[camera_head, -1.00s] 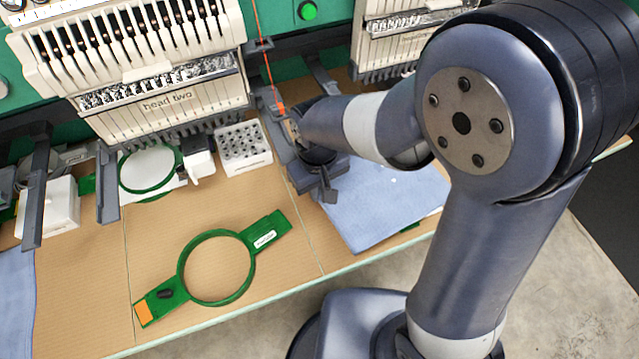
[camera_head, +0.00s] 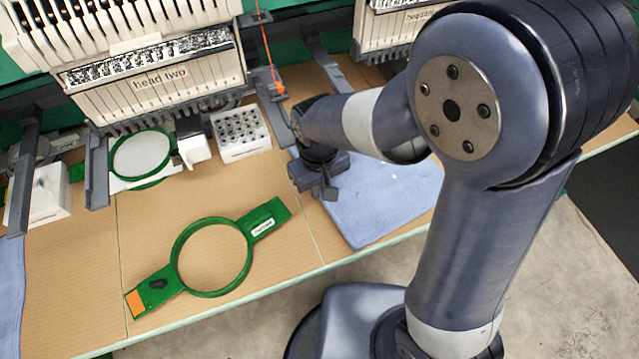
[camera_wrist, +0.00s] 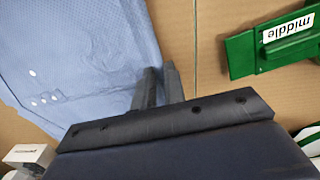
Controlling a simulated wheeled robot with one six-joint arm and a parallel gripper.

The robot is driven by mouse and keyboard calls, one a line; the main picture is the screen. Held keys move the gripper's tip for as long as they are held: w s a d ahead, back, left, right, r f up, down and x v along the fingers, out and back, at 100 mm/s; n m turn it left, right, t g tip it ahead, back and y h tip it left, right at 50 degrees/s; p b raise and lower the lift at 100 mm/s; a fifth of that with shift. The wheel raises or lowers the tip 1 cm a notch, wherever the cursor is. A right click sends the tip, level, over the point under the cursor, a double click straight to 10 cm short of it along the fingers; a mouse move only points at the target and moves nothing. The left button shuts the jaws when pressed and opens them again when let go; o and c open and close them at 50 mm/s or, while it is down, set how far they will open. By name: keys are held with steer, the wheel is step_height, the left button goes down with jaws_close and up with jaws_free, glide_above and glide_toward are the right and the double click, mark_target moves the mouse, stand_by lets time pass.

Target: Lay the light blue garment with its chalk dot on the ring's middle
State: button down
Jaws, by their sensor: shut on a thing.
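The light blue garment (camera_head: 385,210) lies flat on the tabletop under my arm, right of the ring. A small white mark (camera_head: 393,178) shows on it; the wrist view shows several white dots (camera_wrist: 43,98) on the cloth, and I cannot tell which is the chalk dot. My gripper (camera_head: 328,190) is low at the garment's left edge; in the wrist view its fingers (camera_wrist: 158,84) are together on the garment's edge (camera_wrist: 95,50). The green ring (camera_head: 176,250) lies on the table to the left, its middle bare. Its tab reads "middle" (camera_wrist: 285,30).
An embroidery head marked "head two" (camera_head: 160,82) stands behind, with a white-filled green hoop (camera_head: 115,160) below it. A white holed block (camera_head: 240,135) sits behind the ring. Another blue cloth (camera_head: 10,290) lies at the far left. Bare table separates ring and garment.

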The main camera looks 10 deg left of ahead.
steer(key=c, duration=1.4)
jaws_free()
steer(key=shift+r, duration=0.1)
step_height(320, 180, up, 11)
steer(key=shift+s+f, duration=0.1)
steer(key=shift+f, duration=0.1)
step_height(320, 180, down, 11)
steer(key=shift+r, duration=0.2)
steer(key=shift+r+p, duration=0.8)
steer(key=shift+r, duration=0.05)
steer(key=shift+r+p, duration=0.35)
steer(key=shift+r, duration=0.15)
